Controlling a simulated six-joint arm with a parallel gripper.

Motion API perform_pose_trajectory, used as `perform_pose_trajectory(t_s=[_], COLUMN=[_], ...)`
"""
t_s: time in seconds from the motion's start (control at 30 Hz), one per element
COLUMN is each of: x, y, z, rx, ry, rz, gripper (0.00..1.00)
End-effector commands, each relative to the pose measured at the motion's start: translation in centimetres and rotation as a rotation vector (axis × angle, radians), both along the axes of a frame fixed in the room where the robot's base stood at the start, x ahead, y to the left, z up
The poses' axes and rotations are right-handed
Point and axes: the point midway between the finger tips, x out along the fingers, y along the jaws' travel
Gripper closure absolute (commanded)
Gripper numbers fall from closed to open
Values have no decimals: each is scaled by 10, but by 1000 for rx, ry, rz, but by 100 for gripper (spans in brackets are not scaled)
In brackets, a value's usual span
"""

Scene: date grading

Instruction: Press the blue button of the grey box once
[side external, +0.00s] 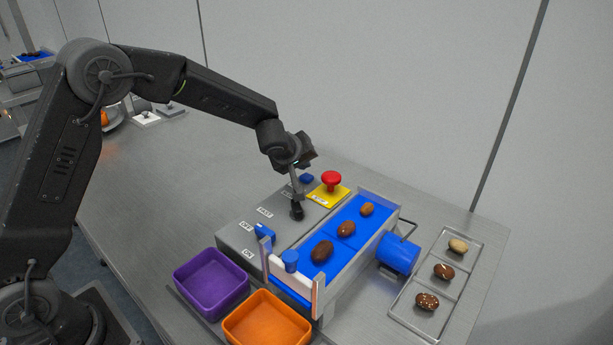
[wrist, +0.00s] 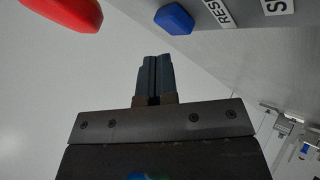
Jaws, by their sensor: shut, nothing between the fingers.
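The grey box (side external: 236,236) stands on the metal table beside the conveyor. Its blue button (side external: 306,178) is on the far part of the top, near the red mushroom button. In the wrist view the blue button (wrist: 174,18) shows at the top, beside a label starting "RES". My gripper (side external: 297,213) points down over the box, nearer the camera than the blue button and apart from it. In the wrist view its fingers (wrist: 155,75) are shut together with nothing between them. Whether the fingertips touch the box top I cannot tell.
A red button (side external: 331,178) sits on a yellow plate. A blue knob (side external: 264,232) stands on the box's near part. The blue conveyor (side external: 332,262) carries brown dates. Purple (side external: 211,284) and orange (side external: 267,321) bins stand in front. A clear tray (side external: 399,313) with dates lies right.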

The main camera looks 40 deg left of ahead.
Motion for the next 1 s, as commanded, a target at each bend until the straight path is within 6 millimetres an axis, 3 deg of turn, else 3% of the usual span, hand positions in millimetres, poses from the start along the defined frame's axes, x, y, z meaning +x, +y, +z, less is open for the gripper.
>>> perform_pose_trajectory(t_s=[0.3, 1.0], x=[1, -2], y=[0, 0], z=[28, 35], rx=[-4, 1], ry=[-7, -8], rz=[2, -2], gripper=[100, 100])
